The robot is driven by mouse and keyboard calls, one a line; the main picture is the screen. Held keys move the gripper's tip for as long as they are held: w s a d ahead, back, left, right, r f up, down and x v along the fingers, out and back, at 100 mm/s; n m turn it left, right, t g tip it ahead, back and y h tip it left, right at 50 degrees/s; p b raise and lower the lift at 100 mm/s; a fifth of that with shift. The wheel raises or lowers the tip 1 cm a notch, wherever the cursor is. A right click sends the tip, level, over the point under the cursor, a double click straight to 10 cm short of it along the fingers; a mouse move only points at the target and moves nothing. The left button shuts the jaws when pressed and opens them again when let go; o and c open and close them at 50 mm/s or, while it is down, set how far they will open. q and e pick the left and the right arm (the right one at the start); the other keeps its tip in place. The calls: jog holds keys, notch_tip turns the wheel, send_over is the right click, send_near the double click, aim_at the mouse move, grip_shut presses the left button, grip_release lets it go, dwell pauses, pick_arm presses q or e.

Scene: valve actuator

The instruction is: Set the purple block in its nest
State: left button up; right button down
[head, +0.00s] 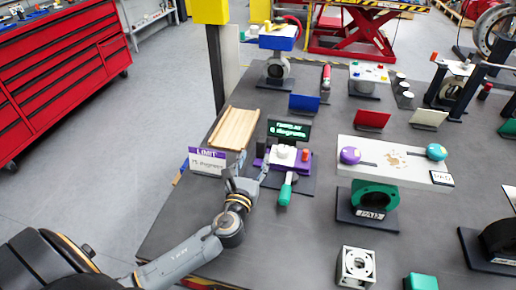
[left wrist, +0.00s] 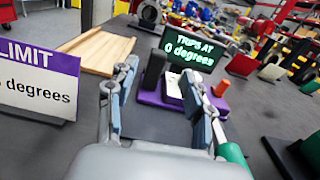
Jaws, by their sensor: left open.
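A purple piece (head: 288,167), which looks like the purple block, sits on a dark plate below the green-lettered "0 degrees" display (head: 289,130). It carries a white part (head: 284,153) and an orange-red knob (head: 305,155). In the left wrist view the purple piece (left wrist: 212,102) lies beyond my fingers, with a black upright part (left wrist: 154,72) at its left. My left gripper (head: 249,177) is open and empty, just left of and in front of the purple piece; it also shows in the left wrist view (left wrist: 160,88). I cannot make out a separate nest. My right gripper is out of view.
A "LIMIT" sign (head: 207,161) stands close to the left of my gripper, with a wooden tray (head: 236,128) behind. A white panel with knobs (head: 385,163) stands right.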

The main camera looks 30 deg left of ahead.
pick_arm(q)
jog(key=shift+v, duration=1.35)
